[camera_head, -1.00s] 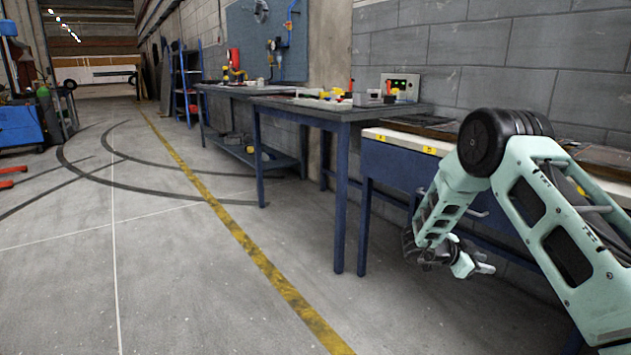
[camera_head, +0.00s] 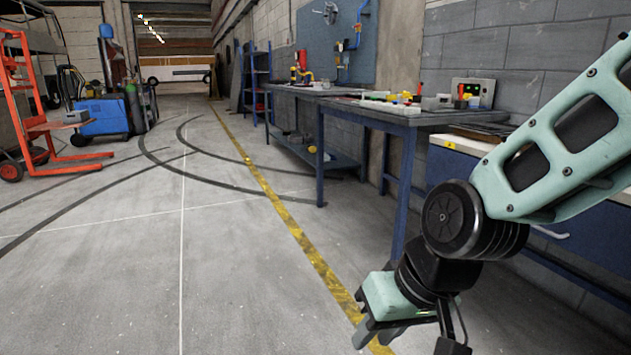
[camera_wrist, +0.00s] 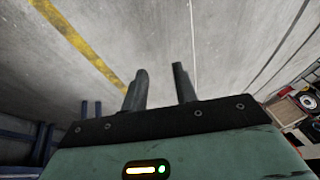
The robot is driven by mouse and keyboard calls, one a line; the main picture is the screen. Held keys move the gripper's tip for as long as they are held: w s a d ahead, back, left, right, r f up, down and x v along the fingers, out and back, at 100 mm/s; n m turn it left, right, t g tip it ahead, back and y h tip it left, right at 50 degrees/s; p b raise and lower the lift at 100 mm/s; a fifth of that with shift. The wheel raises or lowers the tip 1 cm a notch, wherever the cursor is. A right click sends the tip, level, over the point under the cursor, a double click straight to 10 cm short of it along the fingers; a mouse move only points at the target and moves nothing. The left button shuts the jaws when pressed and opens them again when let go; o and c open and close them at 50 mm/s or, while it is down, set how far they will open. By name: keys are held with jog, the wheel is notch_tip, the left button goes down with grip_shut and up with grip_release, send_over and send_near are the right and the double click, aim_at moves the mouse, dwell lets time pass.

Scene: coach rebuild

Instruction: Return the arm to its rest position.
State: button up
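My mint-green arm (camera_head: 545,160) reaches in from the right edge in the head view and bends down at a black joint (camera_head: 470,220). My gripper (camera_head: 375,338) hangs low over the concrete floor, in front of the workbench and close to the yellow line. In the wrist view my gripper (camera_wrist: 160,75) has its two dark fingers apart, with bare floor between them. It holds nothing.
A blue-legged workbench (camera_head: 400,190) stands right, with small parts on top. A drawer bench (camera_head: 455,145) is beside my arm. An orange lift (camera_head: 35,120) and a blue cart (camera_head: 100,117) stand left. The floor (camera_head: 120,260) between is clear.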

jog(key=s+d+r+n+g+h+p, duration=0.15)
jog(key=s+d+n+h, duration=0.35)
jog(key=s, duration=0.8)
notch_tip(320, 180, up, 31)
jog(key=y+p, duration=0.1)
jog(key=p, duration=3)
jog(key=shift+w+d+f+m+g+y, duration=0.15)
jog(key=shift+w+d+m+g+y, duration=0.2)
jog(key=shift+d+m+g, duration=0.1)
jog(key=shift+w, duration=0.1)
